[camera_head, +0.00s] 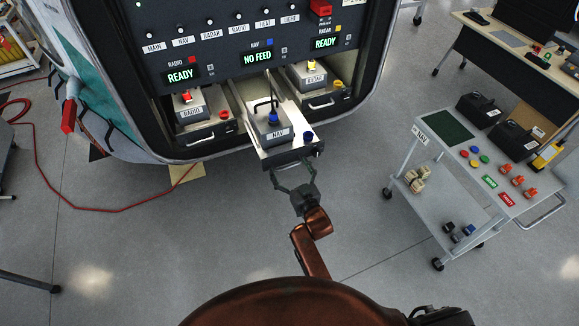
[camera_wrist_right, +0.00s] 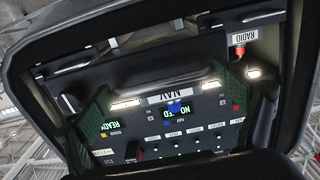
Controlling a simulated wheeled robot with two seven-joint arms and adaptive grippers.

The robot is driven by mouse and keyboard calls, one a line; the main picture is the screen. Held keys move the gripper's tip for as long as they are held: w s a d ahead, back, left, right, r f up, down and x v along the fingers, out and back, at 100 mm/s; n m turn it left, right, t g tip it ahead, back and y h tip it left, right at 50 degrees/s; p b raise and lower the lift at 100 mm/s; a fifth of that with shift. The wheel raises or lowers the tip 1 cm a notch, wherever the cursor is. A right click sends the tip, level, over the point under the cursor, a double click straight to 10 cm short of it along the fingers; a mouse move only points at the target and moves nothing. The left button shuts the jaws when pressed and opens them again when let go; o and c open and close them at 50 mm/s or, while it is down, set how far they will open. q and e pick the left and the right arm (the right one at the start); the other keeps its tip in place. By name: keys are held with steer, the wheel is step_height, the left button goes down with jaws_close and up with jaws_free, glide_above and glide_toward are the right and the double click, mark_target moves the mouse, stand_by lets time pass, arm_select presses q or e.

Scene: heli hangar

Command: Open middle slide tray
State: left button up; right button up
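The middle slide tray (camera_head: 298,152), carrying a grey unit labelled NAV (camera_head: 270,130), sticks out of the panel well beyond the trays on either side. My left gripper is not in view.
The RADIO tray (camera_head: 205,133) and RADAR tray (camera_head: 322,103) sit in bays on either side. The display above the middle bay (camera_head: 257,57) reads NO FEED. A grey cart (camera_head: 415,170) with parts stands at the right. A red hose (camera_head: 90,208) lies on the left floor.

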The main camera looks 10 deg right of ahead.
steer(key=shift+s, duration=0.1)
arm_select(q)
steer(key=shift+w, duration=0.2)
arm_select(e)
steer(key=s, duration=0.4)
steer(key=s+d, duration=0.1)
steer(key=s, duration=0.2)
steer(key=s+d, duration=0.1)
steer(key=s, duration=0.3)
steer(key=shift+s+d, duration=0.15)
steer(key=shift+s, duration=0.15)
